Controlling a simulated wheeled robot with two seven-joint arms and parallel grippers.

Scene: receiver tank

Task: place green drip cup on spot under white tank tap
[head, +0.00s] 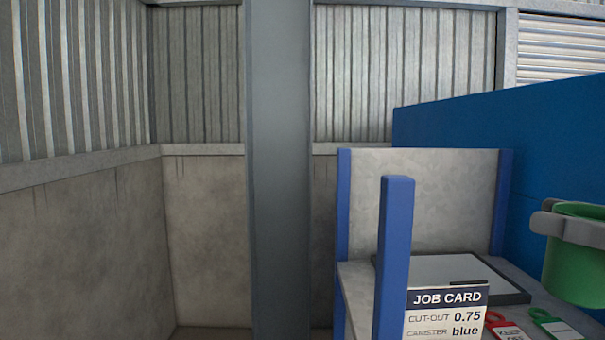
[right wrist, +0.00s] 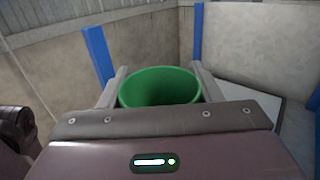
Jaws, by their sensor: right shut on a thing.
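The green drip cup (head: 577,270) is at the right edge of the head view, partly cut off by the frame. My right gripper (head: 568,222) is shut on it near its rim and holds it above the bench. In the right wrist view the cup (right wrist: 160,88) stands between the two fingers of my right gripper (right wrist: 158,84), its open top showing and its inside empty as far as I can see. The white tank, its tap and the spot under it are not in view. My left gripper is not in view.
A grey bench (head: 355,285) with blue posts (head: 395,250) holds a dark-rimmed flat tray or plate (head: 440,268). A job card (head: 446,312) reads cut-out 0.75, canister blue. A red tag (head: 505,328) and a green tag (head: 556,326) lie beside it. A grey column (head: 280,170) stands left.

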